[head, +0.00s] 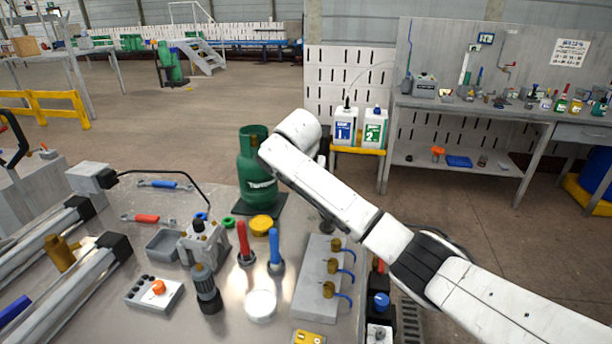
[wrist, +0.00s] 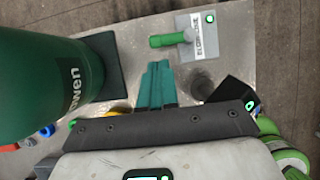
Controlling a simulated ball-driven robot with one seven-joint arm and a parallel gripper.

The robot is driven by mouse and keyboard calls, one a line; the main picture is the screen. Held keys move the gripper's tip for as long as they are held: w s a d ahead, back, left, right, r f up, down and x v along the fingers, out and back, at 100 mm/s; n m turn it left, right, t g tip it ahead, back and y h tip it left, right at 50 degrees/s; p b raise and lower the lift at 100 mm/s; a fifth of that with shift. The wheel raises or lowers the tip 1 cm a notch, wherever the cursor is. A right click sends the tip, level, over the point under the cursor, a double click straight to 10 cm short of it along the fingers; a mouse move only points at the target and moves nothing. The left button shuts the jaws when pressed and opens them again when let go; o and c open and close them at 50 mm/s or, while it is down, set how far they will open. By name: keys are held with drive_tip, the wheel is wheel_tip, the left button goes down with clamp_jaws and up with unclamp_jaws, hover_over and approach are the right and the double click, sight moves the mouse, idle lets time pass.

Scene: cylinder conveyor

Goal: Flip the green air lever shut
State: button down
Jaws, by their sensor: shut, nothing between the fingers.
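The green lever (wrist: 168,40) shows in the wrist view, above my fingertips in the picture. Its handle points left from a small grey plate (wrist: 197,50) with a label I cannot read well and a green-lit round spot. My gripper (wrist: 158,65) is shut and empty, its teal fingers pressed together. The fingertips appear just short of the lever, with a gap in the picture; I cannot tell their height difference. In the head view my arm's end hides the gripper, and I cannot make out the green lever.
A green gas cylinder (head: 256,182) stands on a dark pad, left of my gripper; it also fills the left of the wrist view (wrist: 40,80). The metal table (head: 230,310) holds red (head: 244,240) and blue (head: 275,248) upright handles and a block with brass valves (head: 318,285).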

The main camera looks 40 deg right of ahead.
drive_tip(key=shift+x, duration=1.65)
